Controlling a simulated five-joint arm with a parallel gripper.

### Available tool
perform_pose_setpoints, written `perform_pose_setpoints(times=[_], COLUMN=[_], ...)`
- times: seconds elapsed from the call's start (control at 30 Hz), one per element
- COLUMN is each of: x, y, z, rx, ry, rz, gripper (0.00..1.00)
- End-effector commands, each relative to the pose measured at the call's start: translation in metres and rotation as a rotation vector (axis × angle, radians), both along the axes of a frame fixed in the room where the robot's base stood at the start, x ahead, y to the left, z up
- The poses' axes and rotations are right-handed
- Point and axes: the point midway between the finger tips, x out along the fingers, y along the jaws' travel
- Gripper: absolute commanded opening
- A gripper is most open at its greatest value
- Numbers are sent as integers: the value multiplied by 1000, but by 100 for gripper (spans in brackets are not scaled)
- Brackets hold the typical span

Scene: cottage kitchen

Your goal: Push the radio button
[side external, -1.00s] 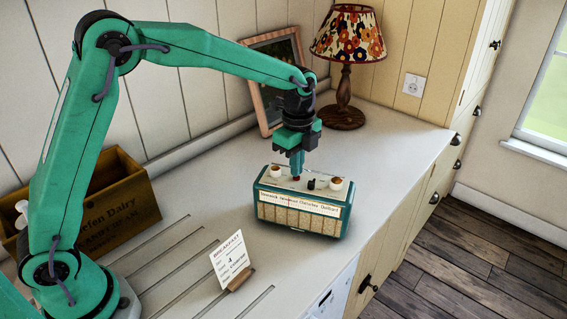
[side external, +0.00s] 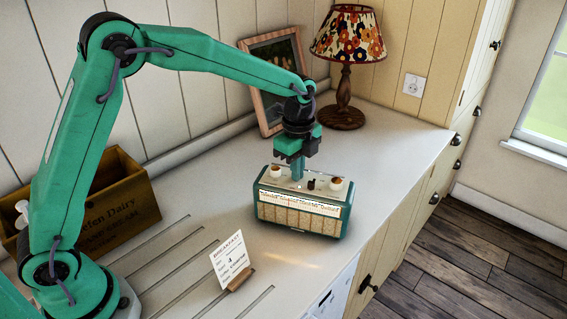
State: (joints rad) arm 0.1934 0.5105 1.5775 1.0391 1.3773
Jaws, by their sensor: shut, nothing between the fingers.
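The radio (side external: 300,217) is a teal box with a cream speaker front and a pale dial strip. It stands on the counter in the middle of the side external view. Its top carries two white-and-brown knobs, a left one (side external: 275,170) and a right one (side external: 336,184), and a small dark knob (side external: 311,184). My gripper (side external: 297,178) is shut and empty, pointing down with its tips at the radio's top between the left knob and the dark knob. The tips hide the red button. Whether it is pressed in cannot be seen directly. The dial strip looks bright.
A wooden crate (side external: 112,215) stands at the left, and a breakfast card (side external: 229,259) in a wooden holder stands in front. A lamp (side external: 345,105) and a picture frame (side external: 262,112) are behind the radio. The counter right of the radio is clear.

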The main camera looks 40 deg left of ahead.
Motion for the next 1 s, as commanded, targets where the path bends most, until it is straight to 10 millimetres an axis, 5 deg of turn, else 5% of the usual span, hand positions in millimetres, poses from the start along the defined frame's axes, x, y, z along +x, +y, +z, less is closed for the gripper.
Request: perform_pose_setpoints(times=[0.07, 0.37, 1.0], x=[-4, -3, 0], y=[1, 1, 0], z=[-10, 9, 116], rx=[4, 3, 0], ry=[20, 16, -2], rz=[0, 0, 0], gripper=[0, 0, 0])
